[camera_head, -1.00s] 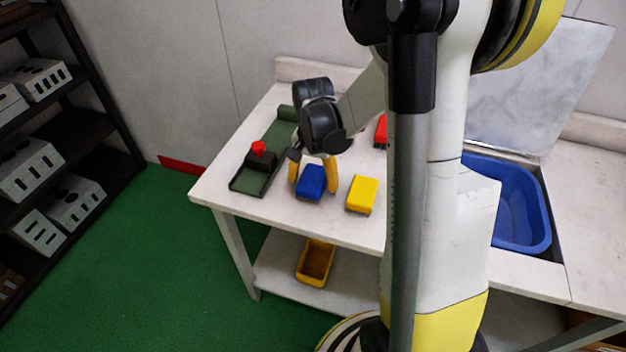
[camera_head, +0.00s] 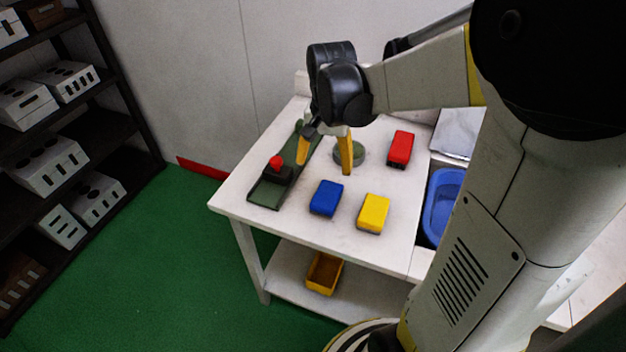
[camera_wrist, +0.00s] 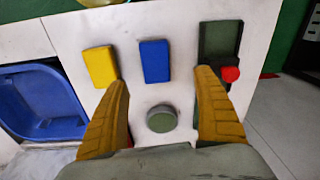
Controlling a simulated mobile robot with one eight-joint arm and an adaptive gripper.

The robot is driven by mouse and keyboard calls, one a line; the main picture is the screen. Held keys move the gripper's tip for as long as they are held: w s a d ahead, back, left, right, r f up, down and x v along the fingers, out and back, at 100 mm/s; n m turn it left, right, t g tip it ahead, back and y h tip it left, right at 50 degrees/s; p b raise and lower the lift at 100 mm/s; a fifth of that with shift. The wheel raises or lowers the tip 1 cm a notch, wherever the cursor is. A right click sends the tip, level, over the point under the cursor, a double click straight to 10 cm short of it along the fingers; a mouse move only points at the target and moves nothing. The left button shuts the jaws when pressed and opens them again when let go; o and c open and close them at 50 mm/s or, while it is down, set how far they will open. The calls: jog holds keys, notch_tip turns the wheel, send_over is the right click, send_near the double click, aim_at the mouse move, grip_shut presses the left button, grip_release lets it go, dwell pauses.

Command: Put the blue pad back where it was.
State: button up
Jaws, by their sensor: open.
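The blue pad (camera_head: 326,198) lies flat on the white table, between the green tray on its left and the yellow pad (camera_head: 373,213) on its right. It also shows in the wrist view (camera_wrist: 155,61), beyond and between my fingers. My gripper (camera_head: 325,160) is open and empty. Its yellow fingers are above the table, farther back than the blue pad and apart from it. The wrist view shows the open fingers (camera_wrist: 163,110) with a round green disc (camera_wrist: 161,118) between them.
A red pad (camera_head: 400,149) lies at the back right. The green tray (camera_head: 264,195) holds a black block with a red knob (camera_head: 276,162). A blue basin (camera_head: 441,207) is at the right. A yellow bin (camera_head: 324,272) stands on the lower shelf. The table's front-left corner is clear.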

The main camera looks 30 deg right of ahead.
jog(key=s+a+r+n+t, duration=0.6)
jog(key=s+a+n, duration=0.3)
jog(key=s+a, duration=0.1)
jog(key=shift+s+a+r, duration=0.15)
jog(key=shift+a+r, duration=0.2)
jog(key=shift+a, duration=0.55)
